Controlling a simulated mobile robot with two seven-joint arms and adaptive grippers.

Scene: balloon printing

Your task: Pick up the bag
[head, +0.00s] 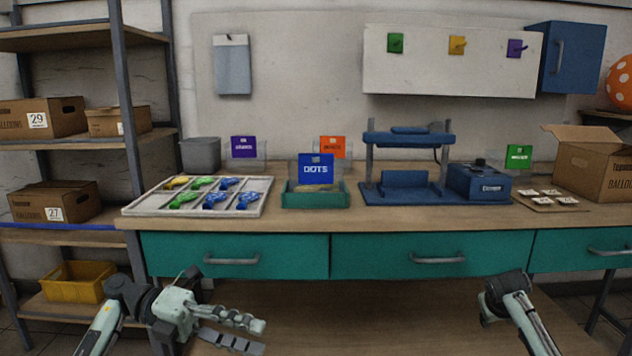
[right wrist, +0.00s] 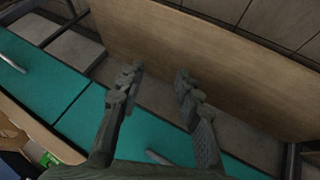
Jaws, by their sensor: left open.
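I cannot pick out a bag with certainty. A flat grey-blue pouch-like item (head: 233,70) with a pale top hangs on the wall at the upper left of the head view; it may be a bag. My left gripper (head: 262,337) is low in front of the workbench, open and empty, its fingers pointing right. My right arm shows at the lower right of the head view, but its fingers cannot be made out there. In the right wrist view my right gripper (right wrist: 159,76) is open and empty, its two fingers apart. Neither gripper touches anything.
The workbench (head: 400,213) with teal drawers bears a tray (head: 137,211) of coloured balloons, a green bin (head: 318,200) with a DOTS sign, a blue press (head: 405,190) and an open carton (head: 592,175). Shelves with boxes stand left. The space before the drawers is free.

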